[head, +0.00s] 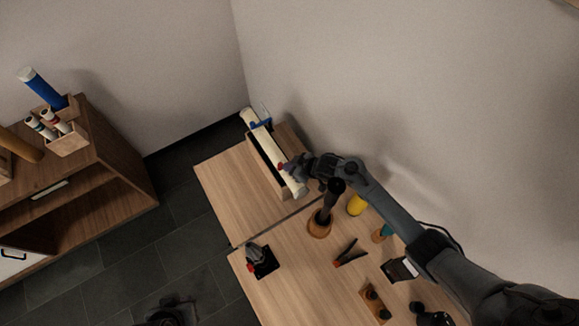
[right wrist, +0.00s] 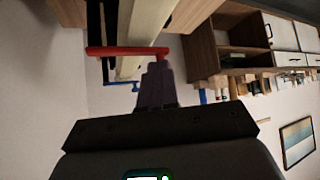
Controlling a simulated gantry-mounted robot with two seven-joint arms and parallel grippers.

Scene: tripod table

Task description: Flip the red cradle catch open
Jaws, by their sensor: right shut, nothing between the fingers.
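A wooden cradle (head: 258,160) stands at the far end of the table against the wall, with a long cream tube (head: 275,150) lying along it. The red catch (head: 284,168) is near the tube's near end. In the right wrist view the red catch (right wrist: 127,51) shows as a bar lying across the tube (right wrist: 147,30). My right gripper (head: 300,168) is beside the red catch. In its wrist view the shut, empty fingers (right wrist: 157,68) are close to one end of the red bar; I cannot tell whether they touch.
A blue catch (head: 261,125) is at the cradle's far end. On the table are a round wooden holder (head: 319,224), a yellow item (head: 356,205), pliers (head: 349,254) and a black-based device (head: 262,261). A wooden shelf (head: 110,150) stands left. The table's left part is clear.

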